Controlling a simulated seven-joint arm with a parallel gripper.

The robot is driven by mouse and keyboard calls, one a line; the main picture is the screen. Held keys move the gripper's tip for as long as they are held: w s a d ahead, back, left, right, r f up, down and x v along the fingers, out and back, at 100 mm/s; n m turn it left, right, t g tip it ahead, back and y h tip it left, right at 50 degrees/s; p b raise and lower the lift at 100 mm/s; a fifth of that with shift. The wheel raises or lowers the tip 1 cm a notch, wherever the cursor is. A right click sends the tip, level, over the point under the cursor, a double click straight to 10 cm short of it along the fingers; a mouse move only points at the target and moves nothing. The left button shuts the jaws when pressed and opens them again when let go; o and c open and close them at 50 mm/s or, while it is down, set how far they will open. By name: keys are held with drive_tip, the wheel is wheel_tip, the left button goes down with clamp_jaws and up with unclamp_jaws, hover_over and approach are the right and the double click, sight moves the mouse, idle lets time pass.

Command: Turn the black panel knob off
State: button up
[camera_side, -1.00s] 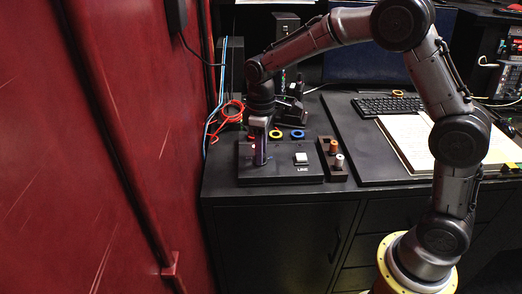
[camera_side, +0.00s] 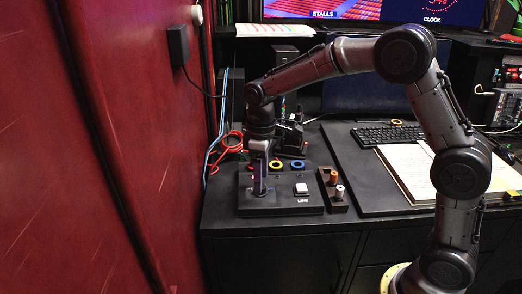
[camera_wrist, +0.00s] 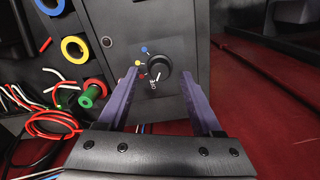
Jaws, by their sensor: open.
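The black panel knob (camera_wrist: 157,66) is round, with a white pointer mark, and sits on the dark panel (camera_wrist: 180,30). Blue, yellow and red dots curve around its left side in the wrist view, with small white lettering below. The pointer slants toward that lettering. My gripper (camera_wrist: 161,80) is open, one purple finger on each side of the knob in that view. I cannot tell whether the fingers touch it. In the side view my gripper (camera_side: 260,186) points down over the left part of the panel box (camera_side: 290,207) and hides the knob.
Yellow (camera_side: 275,164) and blue (camera_side: 297,164) rings lie behind. Red cable (camera_side: 229,143) is at the left, near the red wall (camera_side: 110,150).

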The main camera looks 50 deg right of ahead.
wheel_tip(320, 180, up, 12)
idle(0.4)
drive_tip(key=s+d+r+m+t, duration=0.1)
drive_tip(key=s+r+t, duration=0.1)
drive_tip(key=s+r, duration=0.35)
drive_tip(key=s+d+r+t, duration=0.1)
drive_tip(key=s+r, duration=0.2)
drive_tip(key=s, duration=0.5)
drive_tip(key=s+f+m+t, duration=0.2)
drive_tip(key=s+f+m, duration=0.2)
drive_tip(key=s+f, duration=0.6)
drive_tip(key=s, duration=0.3)
drive_tip(key=shift+s+d+f+m+t, duration=0.15)
drive_tip(key=shift+d+f+m+t, duration=0.15)
drive_tip(key=shift+f+m, duration=0.1)
